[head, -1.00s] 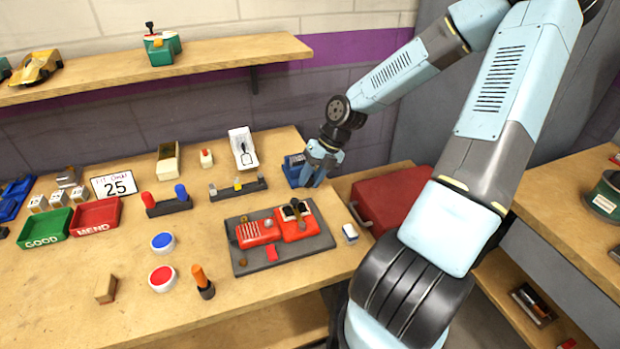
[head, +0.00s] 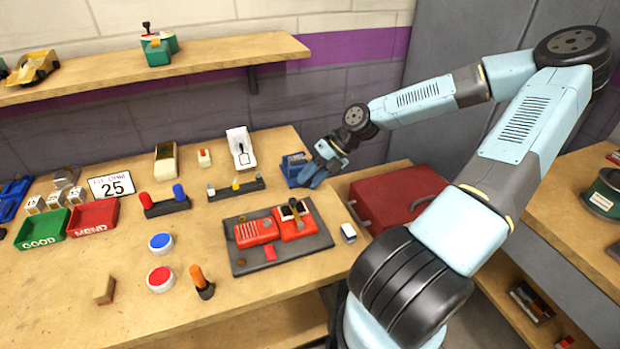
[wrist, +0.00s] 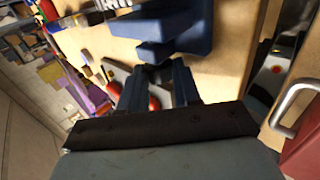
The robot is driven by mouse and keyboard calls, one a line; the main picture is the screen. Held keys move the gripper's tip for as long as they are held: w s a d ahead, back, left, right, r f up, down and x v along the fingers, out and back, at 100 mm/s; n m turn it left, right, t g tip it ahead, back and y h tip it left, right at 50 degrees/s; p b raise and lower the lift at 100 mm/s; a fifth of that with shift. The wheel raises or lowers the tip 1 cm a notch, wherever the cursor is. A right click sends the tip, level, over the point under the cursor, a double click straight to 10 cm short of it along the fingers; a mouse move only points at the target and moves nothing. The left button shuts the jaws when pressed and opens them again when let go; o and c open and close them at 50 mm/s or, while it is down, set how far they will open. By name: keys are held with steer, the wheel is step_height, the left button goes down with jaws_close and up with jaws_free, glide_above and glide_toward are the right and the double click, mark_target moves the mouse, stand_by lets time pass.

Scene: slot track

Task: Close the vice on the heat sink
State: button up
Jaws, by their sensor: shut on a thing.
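The blue vice (head: 293,162) stands at the back right of the bench. In the wrist view the dark blue vice (wrist: 180,25) fills the top middle. My gripper (head: 310,178) is at the vice's right front side, its arm reaching in from the right. In the wrist view my gripper (wrist: 157,82) has its two fingers around a dark blue part at the vice's near end, which looks like its handle, and is shut on it. I cannot make out the heat sink or how far apart the vice jaws stand.
A red case (head: 400,195) lies right of the vice, lower than the bench top. A dark mat (head: 318,240) with an opened red device (head: 298,219) is in front. A white holder (head: 241,147) stands left of the vice. The bench front has free room.

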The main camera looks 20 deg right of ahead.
steer(key=shift+d+f, duration=0.1)
stand_by(0.3)
steer(key=o, duration=1.1)
steer(key=shift+c, duration=0.2)
steer(key=v, duration=1.3)
steer(key=shift+d+r, duration=0.25)
steer(key=shift+r, duration=0.05)
